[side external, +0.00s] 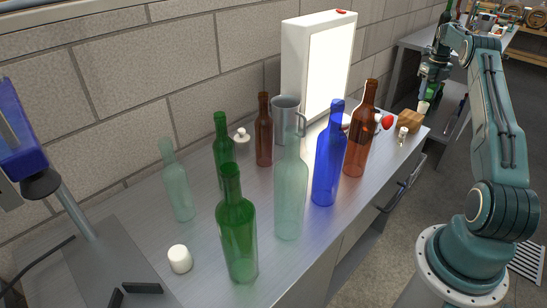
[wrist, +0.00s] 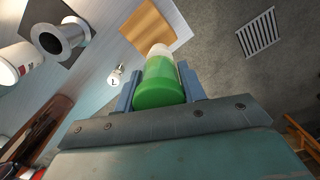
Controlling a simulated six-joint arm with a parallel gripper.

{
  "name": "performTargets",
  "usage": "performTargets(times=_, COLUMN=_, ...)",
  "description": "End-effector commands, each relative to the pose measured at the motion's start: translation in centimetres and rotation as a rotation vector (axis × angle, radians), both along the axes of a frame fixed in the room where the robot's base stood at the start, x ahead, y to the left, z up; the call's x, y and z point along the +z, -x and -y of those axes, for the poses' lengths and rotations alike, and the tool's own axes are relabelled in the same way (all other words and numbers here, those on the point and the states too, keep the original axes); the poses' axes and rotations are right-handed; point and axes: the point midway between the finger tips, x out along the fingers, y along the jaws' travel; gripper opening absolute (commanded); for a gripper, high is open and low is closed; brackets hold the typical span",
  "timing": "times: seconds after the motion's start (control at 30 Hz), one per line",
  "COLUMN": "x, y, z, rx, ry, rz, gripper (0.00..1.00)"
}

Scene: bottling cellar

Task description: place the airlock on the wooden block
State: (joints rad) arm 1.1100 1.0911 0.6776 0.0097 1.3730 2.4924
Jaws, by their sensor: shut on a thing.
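My gripper (wrist: 160,92) is shut on the airlock (wrist: 160,80), a green cylinder with a pale, narrower end. In the side external view the airlock's pale end (side external: 423,108) hangs below my gripper (side external: 432,84), at the far end of the bench. The wooden block (side external: 410,121) sits on the bench near its far right corner. In the wrist view the block (wrist: 147,27) lies just beyond the airlock's pale end, which overlaps its edge in the picture. The airlock appears to be above the bench, apart from the block. The block's top looks bare.
A small white-topped item (side external: 403,132) stands beside the block. A red-topped thing (side external: 387,122) and a brown bottle (side external: 358,140) are nearby. A blue bottle (side external: 328,160) and several green bottles stand further along. A metal flanged piece (wrist: 62,40) shows in the wrist view.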

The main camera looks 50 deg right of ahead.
Motion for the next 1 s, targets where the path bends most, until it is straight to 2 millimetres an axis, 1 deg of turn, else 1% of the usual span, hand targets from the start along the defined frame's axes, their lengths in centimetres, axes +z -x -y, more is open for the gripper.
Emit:
performTargets(times=0.03, x=-0.7, y=0.0, z=-0.1, rx=0.000, ry=-0.003, rz=-0.002, gripper=0.17)
performTargets(times=0.1, x=-1.4, y=0.0, z=0.0, rx=0.000, ry=-0.002, rz=-0.001, gripper=0.17)
performTargets(times=0.2, x=-2.0, y=0.0, z=0.0, rx=0.000, ry=-0.002, rz=-0.001, gripper=0.17)
performTargets(times=0.67, x=-2.4, y=0.0, z=0.0, rx=0.000, ry=0.000, rz=0.000, gripper=0.17)
performTargets(times=0.7, x=-2.4, y=0.0, z=0.0, rx=0.000, ry=0.000, rz=0.000, gripper=0.48)
performTargets(times=0.77, x=-2.4, y=0.0, z=0.0, rx=0.000, ry=0.000, rz=0.000, gripper=0.60)
performTargets(times=0.8, x=-2.4, y=0.0, z=0.0, rx=0.000, ry=0.000, rz=0.000, gripper=0.62)
performTargets(times=1.0, x=-2.4, y=0.0, z=0.0, rx=0.000, ry=0.000, rz=0.000, gripper=0.62)
